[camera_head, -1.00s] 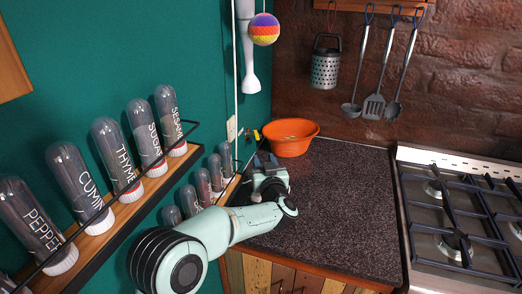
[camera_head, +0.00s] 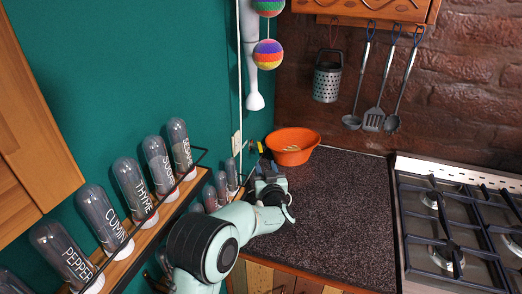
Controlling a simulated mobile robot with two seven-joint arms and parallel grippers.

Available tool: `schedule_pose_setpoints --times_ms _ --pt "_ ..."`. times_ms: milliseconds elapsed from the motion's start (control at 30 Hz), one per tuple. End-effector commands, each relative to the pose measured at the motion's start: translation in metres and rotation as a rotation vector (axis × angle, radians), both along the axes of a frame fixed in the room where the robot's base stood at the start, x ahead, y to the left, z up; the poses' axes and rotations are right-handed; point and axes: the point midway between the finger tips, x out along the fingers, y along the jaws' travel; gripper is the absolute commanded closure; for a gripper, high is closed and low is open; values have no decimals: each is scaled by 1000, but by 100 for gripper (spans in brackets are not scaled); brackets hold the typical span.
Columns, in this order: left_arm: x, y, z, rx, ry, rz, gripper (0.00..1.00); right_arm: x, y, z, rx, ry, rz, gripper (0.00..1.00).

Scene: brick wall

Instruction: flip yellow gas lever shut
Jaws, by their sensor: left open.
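The yellow gas lever (camera_head: 259,147) is a small bit of yellow on the green wall near the corner, just left of the orange bowl. It is partly hidden and too small to tell its angle. My left gripper (camera_head: 264,164) is open just below and in front of the lever, close to the wall. Its fingertips are small and dark here, and I cannot tell whether they touch the lever. My right gripper is not in view.
An orange bowl (camera_head: 292,147) stands on the dark countertop (camera_head: 335,205) right beside my left gripper. The gas stove (camera_head: 455,225) is at right. The middle of the counter is clear.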

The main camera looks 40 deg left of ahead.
Motion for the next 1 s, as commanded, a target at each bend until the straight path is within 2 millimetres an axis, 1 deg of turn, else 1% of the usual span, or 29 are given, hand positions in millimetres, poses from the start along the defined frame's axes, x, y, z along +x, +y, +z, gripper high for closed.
schedule_pose_setpoints --times_ms 33,200,400,600,867,900,967,1000 --pt "8 10 3 3 0 2 60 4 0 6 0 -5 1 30" --pt "31 38 4 3 -1 3 60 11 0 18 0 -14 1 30" --pt "51 60 4 3 -1 1 60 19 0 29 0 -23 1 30" --pt "58 69 2 1 0 0 60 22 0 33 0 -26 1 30" --pt "58 69 1 0 0 -1 60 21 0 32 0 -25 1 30" --pt "58 69 1 0 0 -1 73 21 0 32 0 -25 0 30" --pt "58 69 1 0 0 -1 92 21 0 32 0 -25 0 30" --pt "58 69 1 0 0 -1 100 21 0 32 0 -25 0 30"
